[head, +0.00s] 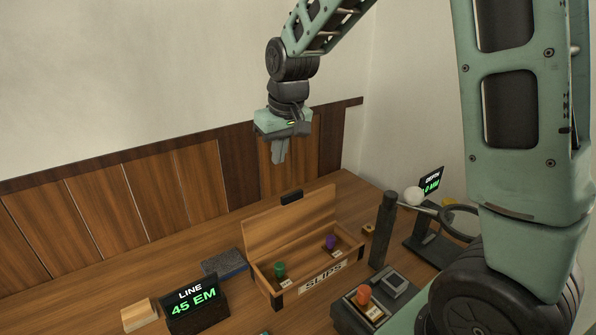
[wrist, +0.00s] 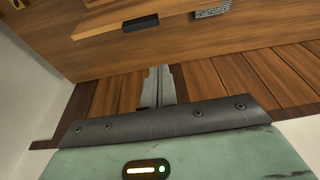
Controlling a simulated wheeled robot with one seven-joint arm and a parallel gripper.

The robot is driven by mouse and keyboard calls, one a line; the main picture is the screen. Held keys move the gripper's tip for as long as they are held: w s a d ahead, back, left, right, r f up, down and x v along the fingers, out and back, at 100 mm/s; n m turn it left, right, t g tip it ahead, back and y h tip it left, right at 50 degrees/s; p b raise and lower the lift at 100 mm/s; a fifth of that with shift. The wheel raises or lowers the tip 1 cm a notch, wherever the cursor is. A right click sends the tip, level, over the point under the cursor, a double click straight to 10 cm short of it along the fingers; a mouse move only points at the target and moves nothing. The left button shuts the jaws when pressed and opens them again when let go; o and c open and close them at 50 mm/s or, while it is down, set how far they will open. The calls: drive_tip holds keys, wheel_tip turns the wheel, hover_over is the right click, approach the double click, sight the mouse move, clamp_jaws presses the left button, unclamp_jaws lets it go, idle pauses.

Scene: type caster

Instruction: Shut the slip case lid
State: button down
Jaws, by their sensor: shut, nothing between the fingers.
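The slip case (head: 322,274) is a wooden box marked SLIPS on the table, and it is open. Its lid (head: 290,222) stands raised at the back, leaning slightly backwards, with a black handle (head: 291,197) on its top edge. A green-knobbed piece (head: 280,269) and a purple-knobbed piece (head: 330,241) sit in the case. My gripper (head: 279,160) points down, shut and empty, above and behind the lid near the wall panelling. In the wrist view, my closed fingers (wrist: 157,72) show apart from the lid (wrist: 175,20) and its handle (wrist: 126,25).
A LINE 45 EM display (head: 194,303), a dark blue block (head: 224,264) and a pale wooden block (head: 139,314) stand left of the case. A black post (head: 383,230), an orange-knobbed piece (head: 364,295) and a DEPTH display (head: 431,182) are to the right.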

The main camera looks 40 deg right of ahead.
wheel_tip(320, 180, down, 9)
drive_tip(key=d+p, duration=0.1)
drive_tip(key=p, duration=0.2)
drive_tip(key=shift+s+d+f+p, duration=0.2)
drive_tip(key=shift+d+p, duration=0.1)
drive_tip(key=shift+d, duration=0.1)
idle(0.5)
